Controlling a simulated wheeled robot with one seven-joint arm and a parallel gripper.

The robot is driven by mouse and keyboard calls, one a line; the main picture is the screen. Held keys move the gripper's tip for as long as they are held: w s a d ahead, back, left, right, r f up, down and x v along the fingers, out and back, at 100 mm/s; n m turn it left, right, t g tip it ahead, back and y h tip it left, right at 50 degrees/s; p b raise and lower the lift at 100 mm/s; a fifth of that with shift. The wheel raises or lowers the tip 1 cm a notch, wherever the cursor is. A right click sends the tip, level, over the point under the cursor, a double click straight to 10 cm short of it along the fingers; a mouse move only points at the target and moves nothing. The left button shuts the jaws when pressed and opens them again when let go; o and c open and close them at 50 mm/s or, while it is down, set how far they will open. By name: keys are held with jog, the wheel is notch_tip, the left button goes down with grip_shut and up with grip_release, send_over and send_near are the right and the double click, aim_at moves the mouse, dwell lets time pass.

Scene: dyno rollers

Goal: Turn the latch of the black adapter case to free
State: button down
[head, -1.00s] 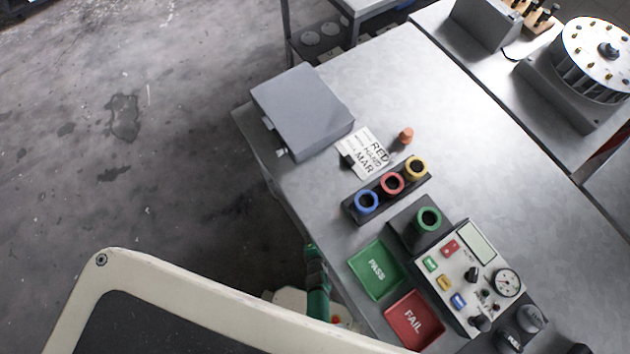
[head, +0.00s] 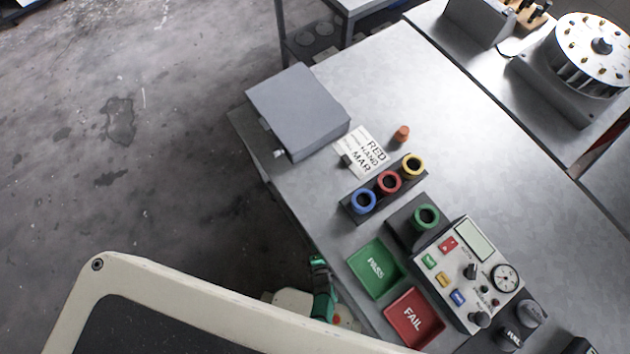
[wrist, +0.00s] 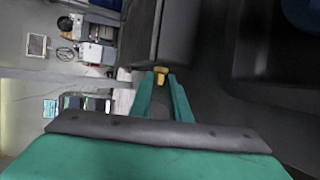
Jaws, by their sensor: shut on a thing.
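In the wrist view, a dark case (wrist: 185,35) fills the upper middle, with its lower edge just ahead of my fingertips. A small brass-yellow latch (wrist: 160,71) sits at that lower edge. My gripper (wrist: 160,83) has its two green fingers closed in on the latch, one on either side. In the head view, the green end of my arm (head: 322,290) shows beside the table's front edge, partly hidden by my own body.
On the table (head: 375,90) stand a grey box (head: 298,105), a sign card (head: 363,152), a rack of coloured rings (head: 385,190), a green PASS tray (head: 374,268), a red FAIL tray (head: 414,318) and a control panel (head: 468,272). Open floor (head: 120,180) lies left.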

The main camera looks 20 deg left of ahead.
jog(key=shift+s+a+f, duration=0.15)
jog(key=shift+a, duration=0.05)
dwell(0.3)
jog(key=c, duration=1.9)
grip_release()
jog(key=shift+d, duration=0.1)
jog(key=v, duration=1)
jog(key=shift+s+d, duration=0.2)
jog(key=shift+d, duration=0.05)
